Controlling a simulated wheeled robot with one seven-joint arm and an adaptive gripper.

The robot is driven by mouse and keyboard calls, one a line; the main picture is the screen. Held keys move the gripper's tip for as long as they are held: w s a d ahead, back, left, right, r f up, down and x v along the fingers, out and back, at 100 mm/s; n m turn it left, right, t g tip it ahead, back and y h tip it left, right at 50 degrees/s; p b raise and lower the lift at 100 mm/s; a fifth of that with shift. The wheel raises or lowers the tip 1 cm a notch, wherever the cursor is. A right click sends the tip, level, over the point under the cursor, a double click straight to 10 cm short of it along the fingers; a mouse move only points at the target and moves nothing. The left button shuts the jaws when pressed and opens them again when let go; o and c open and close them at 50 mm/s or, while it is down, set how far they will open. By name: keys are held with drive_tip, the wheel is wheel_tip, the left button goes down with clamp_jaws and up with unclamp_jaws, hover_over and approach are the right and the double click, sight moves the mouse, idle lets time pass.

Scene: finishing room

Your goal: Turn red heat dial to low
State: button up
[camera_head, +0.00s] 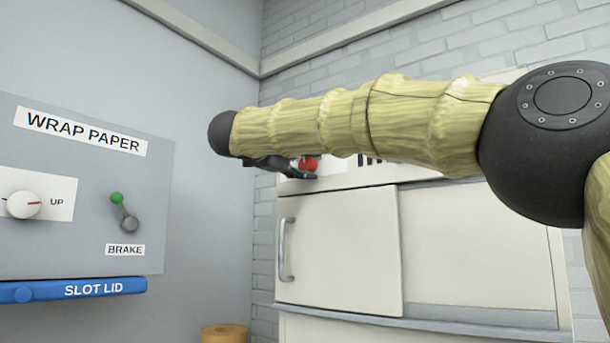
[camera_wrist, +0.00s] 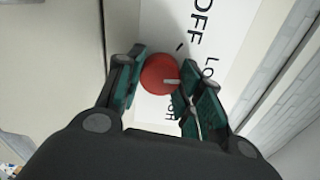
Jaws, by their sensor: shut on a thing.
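The red heat dial (camera_wrist: 158,72) is round, with a short pale pointer mark on its face. In the wrist view it sits between the two green-padded fingers of my gripper (camera_wrist: 160,77), which is shut on it. The pale mark points right, toward the right finger. The dial's white label panel (camera_wrist: 222,30) reads "OFF", with a partly hidden "LO" and a mostly hidden "H" word. The right finger covers part of the scale, so I cannot tell exactly which setting the mark meets.
A cream cabinet (camera_head: 340,250) with a vertical handle (camera_head: 286,250) stands below the dial.

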drive_tip(key=shift+f+m+b, duration=0.1)
drive_tip(key=shift+m+b, duration=0.3)
drive_tip(key=shift+m, duration=0.2)
drive_tip(key=o, duration=1)
drive_tip(key=shift+w, duration=0.1)
drive_tip(key=v, duration=1.2)
